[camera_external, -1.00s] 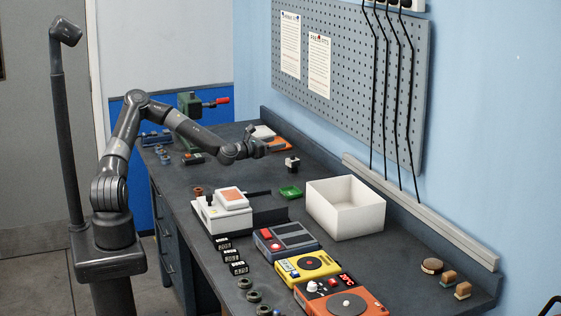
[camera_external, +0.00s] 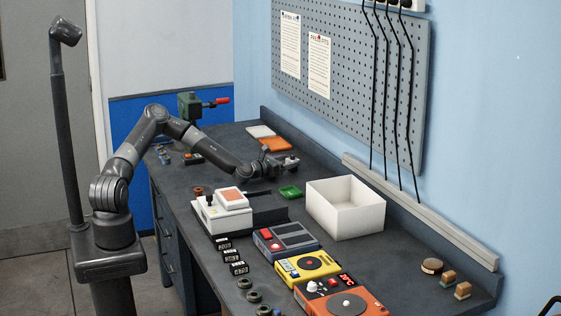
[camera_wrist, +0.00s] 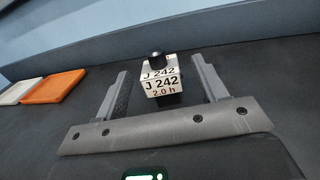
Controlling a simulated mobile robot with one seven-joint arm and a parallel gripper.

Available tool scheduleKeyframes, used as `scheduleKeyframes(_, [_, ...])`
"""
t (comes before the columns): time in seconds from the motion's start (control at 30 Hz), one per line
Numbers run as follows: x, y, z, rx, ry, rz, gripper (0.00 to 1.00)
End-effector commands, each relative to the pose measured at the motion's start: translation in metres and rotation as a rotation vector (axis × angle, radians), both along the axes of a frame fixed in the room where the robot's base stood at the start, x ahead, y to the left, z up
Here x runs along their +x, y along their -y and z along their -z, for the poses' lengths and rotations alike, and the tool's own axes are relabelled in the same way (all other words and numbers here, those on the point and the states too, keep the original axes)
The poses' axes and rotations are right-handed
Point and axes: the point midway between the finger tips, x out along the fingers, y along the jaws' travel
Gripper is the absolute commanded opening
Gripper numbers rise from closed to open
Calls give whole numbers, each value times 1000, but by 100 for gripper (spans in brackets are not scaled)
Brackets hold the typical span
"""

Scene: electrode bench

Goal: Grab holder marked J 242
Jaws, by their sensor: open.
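The holder marked J 242 (camera_wrist: 161,80) is a small block with a black knob on top in the wrist view. Its white labels read "J 242", with "2.0 h" on the lower one. My gripper (camera_wrist: 160,70) is open, with one finger to each side of the holder. Gaps show between the holder and both fingers. In the external view my gripper (camera_external: 288,163) is low over the far part of the bench at the holder's place and mostly hides it.
An orange slab (camera_external: 275,144) and a white slab (camera_external: 261,131) lie behind the gripper. A green tray (camera_external: 291,192) and a white open box (camera_external: 345,213) stand nearer. A white and orange device (camera_external: 222,214) is to the front left.

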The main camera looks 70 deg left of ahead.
Motion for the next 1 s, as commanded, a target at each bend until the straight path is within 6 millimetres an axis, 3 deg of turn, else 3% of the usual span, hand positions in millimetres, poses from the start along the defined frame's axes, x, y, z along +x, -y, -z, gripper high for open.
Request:
scheduleKeyframes(0.3, [39,-8,-4,1,2,-1,65])
scheduleKeyframes(0.6, [43,-8,-4,0,0,1,65])
scheduleKeyframes(1.0, [43,-8,-4,0,1,0,34])
